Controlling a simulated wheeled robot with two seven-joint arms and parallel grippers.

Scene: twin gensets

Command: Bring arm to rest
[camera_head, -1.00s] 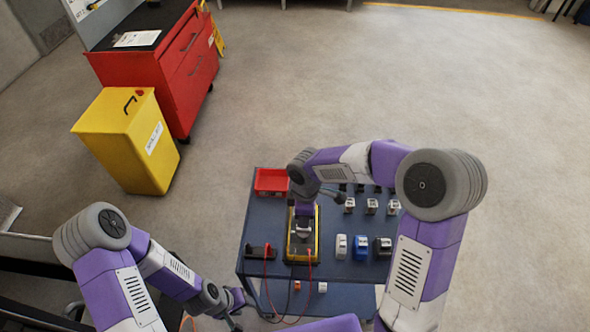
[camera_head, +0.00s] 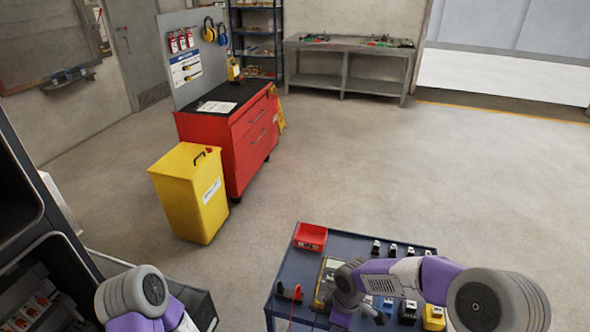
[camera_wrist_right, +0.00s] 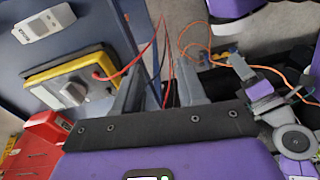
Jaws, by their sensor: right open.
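My right arm enters from the right in the head view and reaches over the blue cart (camera_head: 285,290). Its gripper is below the wrist, at or past the lower picture edge. In the right wrist view the right gripper (camera_wrist_right: 160,92) is open, with nothing between its fingers. A yellow-framed meter with a dial (camera_wrist_right: 75,85) lies on the cart to the left of the fingers, apart from them. My left arm is at the lower left of the head view, its gripper out of frame. The left gripper (camera_wrist_right: 238,65) appears small in the right wrist view; its jaws are unclear.
A red tray (camera_head: 310,237) and several small devices, including a yellow one (camera_head: 433,317), sit on the cart. Red leads (camera_wrist_right: 165,50) run near the right fingers. A yellow bin (camera_head: 188,195) and red cabinet (camera_head: 215,135) stand beyond. Floor behind the cart is clear.

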